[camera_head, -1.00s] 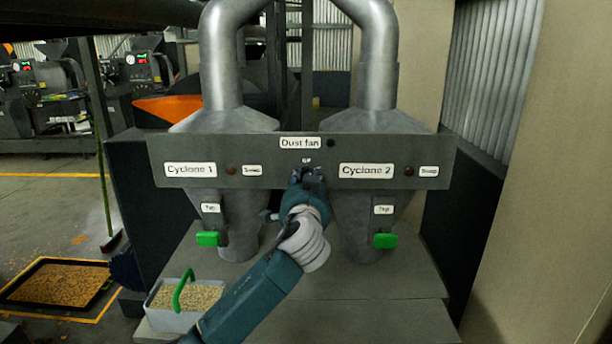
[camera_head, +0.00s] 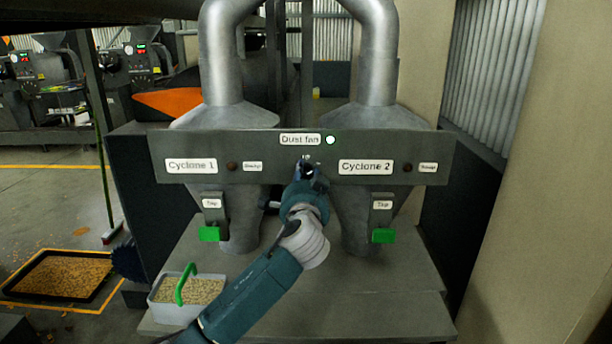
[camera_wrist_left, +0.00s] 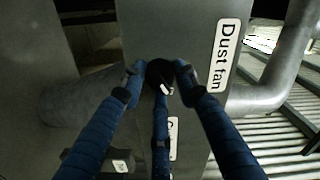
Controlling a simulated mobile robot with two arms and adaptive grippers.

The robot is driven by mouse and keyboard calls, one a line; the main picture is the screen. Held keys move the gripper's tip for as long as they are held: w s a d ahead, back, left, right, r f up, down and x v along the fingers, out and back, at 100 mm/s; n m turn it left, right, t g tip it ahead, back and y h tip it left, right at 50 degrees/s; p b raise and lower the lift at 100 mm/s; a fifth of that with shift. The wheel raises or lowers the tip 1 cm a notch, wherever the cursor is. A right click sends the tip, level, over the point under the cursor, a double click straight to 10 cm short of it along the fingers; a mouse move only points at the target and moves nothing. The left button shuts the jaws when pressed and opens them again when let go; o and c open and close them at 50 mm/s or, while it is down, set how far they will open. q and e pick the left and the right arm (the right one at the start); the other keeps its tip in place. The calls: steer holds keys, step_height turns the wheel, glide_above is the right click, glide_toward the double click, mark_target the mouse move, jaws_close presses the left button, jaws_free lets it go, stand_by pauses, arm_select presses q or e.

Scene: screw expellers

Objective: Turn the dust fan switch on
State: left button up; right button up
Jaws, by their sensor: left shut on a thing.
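The dust fan switch (camera_wrist_left: 161,76) is a dark round knob with a pale mark, on the grey panel below the "Dust fan" label (camera_head: 300,140). My left gripper (camera_head: 307,172) is at the panel, shut on the switch; in the left wrist view its blue fingers (camera_wrist_left: 158,80) close around the knob. In the head view the gripper covers most of the switch. The round lamp (camera_head: 331,140) right of the label is lit pale green-white. My right gripper is not in view.
The grey panel (camera_head: 385,145) carries "Cyclone 1" (camera_head: 191,166) and "Cyclone 2" (camera_head: 366,167) labels. Green tap handles (camera_head: 209,234) hang below at both sides. A bin of pellets (camera_head: 170,312) with a green handle stands at the lower left.

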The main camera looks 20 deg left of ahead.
arm_select(q)
steer(key=shift+f, duration=0.15)
steer(key=o, duration=1.2)
steer(key=shift+c, duration=0.2)
steer(key=v, duration=1.2)
